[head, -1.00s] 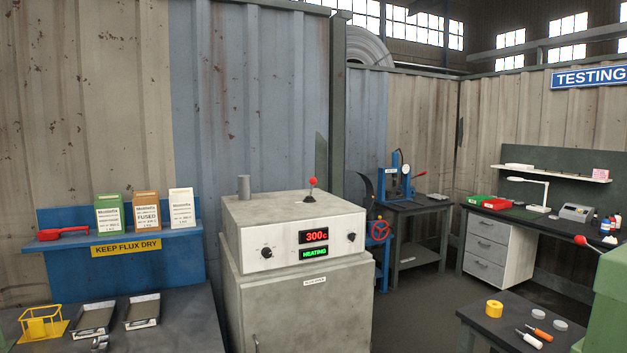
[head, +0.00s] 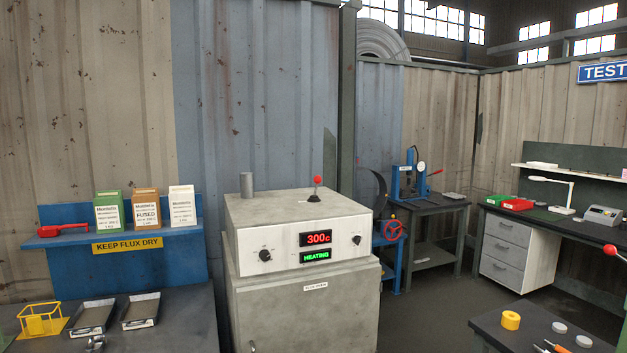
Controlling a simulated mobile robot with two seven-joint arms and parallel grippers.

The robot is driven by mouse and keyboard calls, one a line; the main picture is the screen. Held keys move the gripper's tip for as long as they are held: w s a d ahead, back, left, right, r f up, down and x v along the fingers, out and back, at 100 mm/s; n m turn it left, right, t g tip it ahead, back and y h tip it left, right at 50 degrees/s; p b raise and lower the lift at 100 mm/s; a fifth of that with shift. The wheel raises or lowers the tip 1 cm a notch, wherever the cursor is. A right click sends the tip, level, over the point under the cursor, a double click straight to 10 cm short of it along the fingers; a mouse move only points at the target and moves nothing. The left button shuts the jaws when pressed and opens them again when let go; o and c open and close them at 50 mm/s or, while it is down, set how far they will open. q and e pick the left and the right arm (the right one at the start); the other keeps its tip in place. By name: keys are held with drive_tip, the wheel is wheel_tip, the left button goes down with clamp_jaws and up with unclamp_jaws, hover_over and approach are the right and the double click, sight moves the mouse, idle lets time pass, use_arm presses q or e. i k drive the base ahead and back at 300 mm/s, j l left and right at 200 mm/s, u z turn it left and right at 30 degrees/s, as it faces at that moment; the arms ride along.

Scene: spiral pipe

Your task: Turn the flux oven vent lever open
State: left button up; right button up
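The flux oven (head: 300,310) is a grey cabinet with a white front panel, standing in the middle of the head view. Its red display reads 300c and its green display reads HEATING. The vent lever (head: 316,188), a short stalk with a red knob, rises from a dark base on the oven's top. It looks close to upright. A short grey pipe (head: 247,185) stands at the top's back left. Neither of my grippers shows in the head view.
Left of the oven are a dark bench with two trays (head: 141,311), a yellow wire holder (head: 41,320) and a blue shelf (head: 150,243) with flux boxes. At right, a low table (head: 487,322) holds a yellow roll (head: 511,320). Open floor (head: 432,290) lies between.

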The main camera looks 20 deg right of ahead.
sight(317, 179)
drive_tip(key=i+l+u, duration=0.2)
drive_tip(key=l, duration=0.5)
drive_tip(key=i+l+u, duration=0.1)
drive_tip(key=l+u, duration=0.15)
drive_tip(key=l, duration=0.45)
drive_tip(key=l+u, duration=0.2)
drive_tip(key=l, duration=0.5)
